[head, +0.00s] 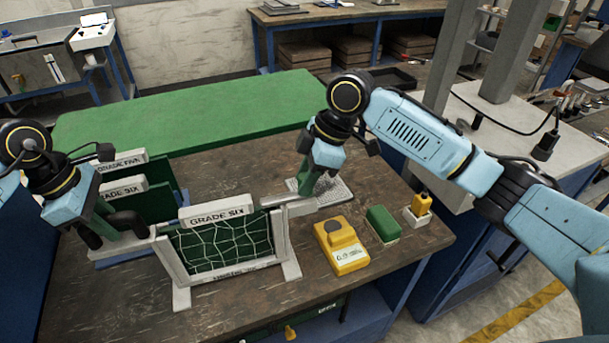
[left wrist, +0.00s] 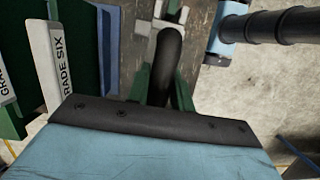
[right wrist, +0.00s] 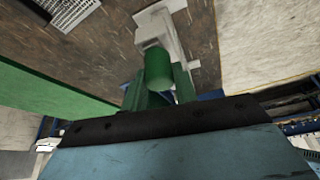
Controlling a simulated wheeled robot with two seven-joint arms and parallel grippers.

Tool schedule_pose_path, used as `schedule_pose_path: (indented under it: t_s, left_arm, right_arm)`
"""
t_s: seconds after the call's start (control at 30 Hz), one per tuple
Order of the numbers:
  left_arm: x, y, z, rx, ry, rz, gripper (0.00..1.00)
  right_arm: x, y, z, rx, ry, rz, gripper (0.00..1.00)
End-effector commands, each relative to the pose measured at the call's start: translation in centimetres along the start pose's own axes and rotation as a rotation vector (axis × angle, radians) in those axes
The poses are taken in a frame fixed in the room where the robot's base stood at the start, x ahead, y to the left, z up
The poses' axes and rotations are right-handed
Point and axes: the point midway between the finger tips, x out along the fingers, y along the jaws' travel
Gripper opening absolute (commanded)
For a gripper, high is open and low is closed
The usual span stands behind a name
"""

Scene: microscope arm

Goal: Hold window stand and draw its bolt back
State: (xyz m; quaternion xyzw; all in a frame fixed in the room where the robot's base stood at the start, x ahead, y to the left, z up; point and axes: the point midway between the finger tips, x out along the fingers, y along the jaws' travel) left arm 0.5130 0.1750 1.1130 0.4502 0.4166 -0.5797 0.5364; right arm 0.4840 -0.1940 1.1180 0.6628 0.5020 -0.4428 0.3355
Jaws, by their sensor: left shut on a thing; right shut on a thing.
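The window stand (head: 222,252) stands upright on the bench, a pale frame with a netted dark green pane and a "GRADE SIX" label on top. My left gripper (head: 112,226) is shut on the black handle at the stand's left side; the handle (left wrist: 167,65) runs between the fingers in the left wrist view. A pale grey bolt (head: 284,201) sticks out at the stand's upper right. My right gripper (head: 304,192) is shut at the bolt's outer end. In the right wrist view its fingers close on a green knob (right wrist: 158,70) beside a pale block. The bolt's inner end is hard to see.
Behind the left gripper stand more labelled green panels (head: 150,205) in a rack. Right of the stand are a yellow meter (head: 341,247), a green block (head: 382,222) and a yellow item in a white holder (head: 419,207). A speckled plate (head: 330,192) lies behind the bolt.

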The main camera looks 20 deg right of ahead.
Motion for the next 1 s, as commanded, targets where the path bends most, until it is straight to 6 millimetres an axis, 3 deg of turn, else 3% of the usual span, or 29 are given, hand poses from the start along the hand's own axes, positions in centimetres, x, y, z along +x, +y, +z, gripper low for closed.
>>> schedule_pose_path:
  t_s: [0.27,0.6,0.87,0.9,1.0]
  left_arm:
    - [0.0,0.0,0.0,0.000,0.001,0.001,0.00]
    - [0.0,0.0,-0.1,-0.002,0.002,0.001,0.00]
    - [0.0,0.0,-0.2,-0.004,0.004,0.001,0.00]
    - [0.0,0.0,-0.3,-0.004,0.005,0.001,0.00]
    - [-0.1,0.0,-0.3,-0.005,0.005,0.001,0.00]
  right_arm:
    - [-0.2,0.1,0.3,0.002,-0.001,0.001,0.00]
    - [-2.1,1.1,5.0,0.005,-0.003,0.003,0.00]
    - [-2.2,1.2,5.1,0.004,-0.003,0.003,0.00]
    - [-2.2,1.2,5.1,0.004,-0.004,0.003,0.29]
    - [-2.1,1.2,5.1,0.003,-0.004,0.003,0.42]
